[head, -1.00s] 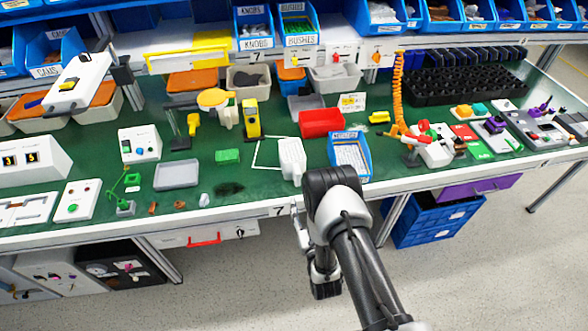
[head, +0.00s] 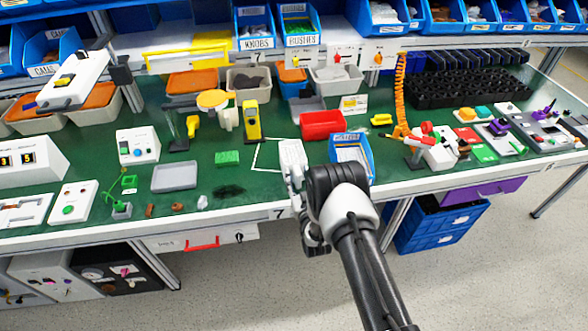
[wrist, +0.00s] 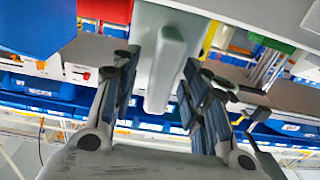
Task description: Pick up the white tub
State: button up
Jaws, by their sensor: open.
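The white tub (head: 291,153) stands on the green bench top near the front edge, inside a white outlined square. In the head view my gripper (head: 294,181) is at its near side and hides its lower part. In the wrist view my open gripper (wrist: 158,75) has one finger on each side of a pale upright ridge, apparently the tub's handle (wrist: 166,62). A gap shows on both sides, wider on the left, and nothing is clamped.
A blue bin (head: 350,157) stands close to the tub's right. A red bin (head: 322,124) stands behind it, and a green block (head: 227,158) lies to the left. A grey tray (head: 174,176) is farther left.

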grip_shut()
jog(key=shift+r, duration=0.1)
dwell(0.4)
jog(key=shift+r, duration=0.1)
